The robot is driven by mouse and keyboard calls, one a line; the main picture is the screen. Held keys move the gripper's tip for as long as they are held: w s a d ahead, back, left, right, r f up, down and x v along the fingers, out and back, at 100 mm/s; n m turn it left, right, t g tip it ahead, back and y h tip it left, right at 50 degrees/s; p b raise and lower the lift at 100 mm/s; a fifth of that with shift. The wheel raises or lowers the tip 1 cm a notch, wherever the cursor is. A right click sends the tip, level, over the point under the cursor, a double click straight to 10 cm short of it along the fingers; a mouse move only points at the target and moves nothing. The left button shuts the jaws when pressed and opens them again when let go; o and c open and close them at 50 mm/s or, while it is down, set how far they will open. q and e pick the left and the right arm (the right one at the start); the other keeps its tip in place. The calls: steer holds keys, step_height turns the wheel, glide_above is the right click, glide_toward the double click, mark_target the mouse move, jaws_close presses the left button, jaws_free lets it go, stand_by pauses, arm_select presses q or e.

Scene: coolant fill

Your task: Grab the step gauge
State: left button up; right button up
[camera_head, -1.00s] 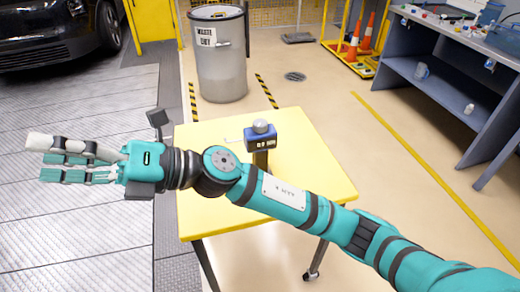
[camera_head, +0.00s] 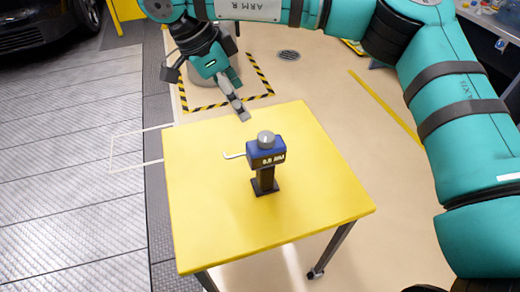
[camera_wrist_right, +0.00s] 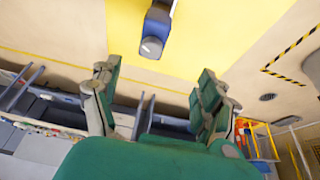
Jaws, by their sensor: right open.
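The step gauge (camera_head: 267,150) has a blue head with a silver knob and a thin hooked rod to the left. It stands upright on a dark post and base on the yellow table (camera_head: 215,215). My right gripper (camera_head: 240,112) points down over the table's far edge, behind the gauge and apart from it. In the right wrist view the gripper (camera_wrist_right: 160,69) is open and empty. The gauge (camera_wrist_right: 155,30) shows there beyond the gap between the fingers. My left gripper is not in view.
The rest of the tabletop is clear. A hazard-striped floor square (camera_head: 250,88) and a drain (camera_head: 289,55) lie behind it. A shelf unit (camera_head: 503,48) stands at the far right, partly hidden by my arm.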

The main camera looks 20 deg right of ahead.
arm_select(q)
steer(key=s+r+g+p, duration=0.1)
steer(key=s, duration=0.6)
arm_select(e)
glide_above(260, 137)
steer(key=a, duration=0.2)
step_height(260, 137, down, 6)
steer(key=shift+s+r, duration=0.1)
steer(key=shift+s, duration=0.05)
steer(key=x, duration=0.1)
steer(key=p+x, duration=0.1)
steer(key=x, duration=0.1)
steer(key=shift+w+f, duration=0.2)
steer(key=shift+w, duration=0.05)
steer(key=shift+x, duration=0.95)
steer(key=shift+s+d+f+p, duration=0.1)
steer(key=shift+f+p, duration=0.25)
steer(key=shift+p, duration=0.1)
steer(key=p+x, duration=0.1)
steer(key=x, duration=0.2)
steer(key=shift+f, duration=0.35)
steer(key=shift+d+f, duration=0.15)
steer(key=shift+f, duration=0.15)
steer(key=c, duration=1)
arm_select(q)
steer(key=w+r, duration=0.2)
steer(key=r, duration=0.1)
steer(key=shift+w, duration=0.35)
arm_select(e)
jaws_close()
